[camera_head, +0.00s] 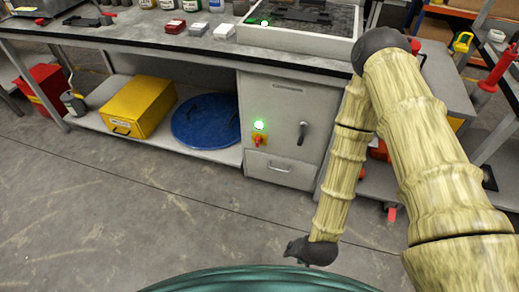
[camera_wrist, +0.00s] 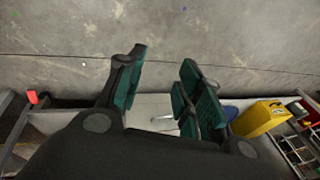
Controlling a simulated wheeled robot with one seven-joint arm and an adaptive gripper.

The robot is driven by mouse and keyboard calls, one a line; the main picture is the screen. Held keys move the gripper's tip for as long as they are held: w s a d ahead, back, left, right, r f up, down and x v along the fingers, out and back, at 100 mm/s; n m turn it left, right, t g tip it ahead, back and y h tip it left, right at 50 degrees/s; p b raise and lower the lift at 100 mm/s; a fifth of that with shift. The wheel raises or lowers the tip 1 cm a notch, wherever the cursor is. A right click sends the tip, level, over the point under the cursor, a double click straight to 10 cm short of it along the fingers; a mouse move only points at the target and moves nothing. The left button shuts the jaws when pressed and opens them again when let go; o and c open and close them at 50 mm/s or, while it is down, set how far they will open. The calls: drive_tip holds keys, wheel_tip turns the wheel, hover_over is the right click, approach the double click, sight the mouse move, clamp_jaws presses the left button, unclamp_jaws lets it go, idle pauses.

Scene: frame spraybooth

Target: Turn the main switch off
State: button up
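The main switch (camera_head: 258,140) is a small red knob on a yellow plate, on the left side of the grey cabinet front (camera_head: 285,105) under the bench. A green lamp (camera_head: 259,125) glows just above it. The knob's exact angle is too small to tell. My gripper shows in the wrist view (camera_wrist: 162,60) with its two dark green fingers apart and nothing between them. In the head view its dark end (camera_head: 312,251) hangs low over the floor, in front of the cabinet and right of the switch, well apart from it. I cannot make out the switch in the wrist view.
A dark lever handle (camera_head: 302,132) is on the cabinet right of the switch, above a drawer (camera_head: 281,168). A blue round lid (camera_head: 206,121) and a yellow box (camera_head: 138,106) are on the lower shelf at left. The floor (camera_head: 150,215) before the cabinet is clear.

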drive_tip(key=w+a+f+m+t+y+b, duration=0.1)
drive_tip(key=w+a+f+m+t+b, duration=0.25)
drive_tip(key=w+a+b, duration=0.4)
drive_tip(key=w+a+f+m+t+b, duration=0.25)
drive_tip(key=w+a+m+b, duration=0.25)
drive_tip(key=w, duration=0.5)
drive_tip(key=w+a+f+m+t+y+b, duration=0.1)
drive_tip(key=w+a+f+m+t+b, duration=0.1)
drive_tip(key=w+a+f+m+b, duration=0.45)
drive_tip(key=m+t+h+b, duration=0.6)
drive_tip(key=m+h+b, duration=0.3)
drive_tip(key=m+b, duration=1.15)
approach(257, 141)
drive_tip(key=shift+n, duration=0.35)
drive_tip(key=b+x, duration=0.5)
drive_tip(key=x, duration=0.3)
drive_tip(key=shift+w+d, duration=0.1)
drive_tip(key=shift+w, duration=0.15)
drive_tip(key=shift+w+d+r, duration=0.15)
drive_tip(key=shift+w, duration=0.4)
drive_tip(key=shift+c, duration=0.2)
clamp_jaws()
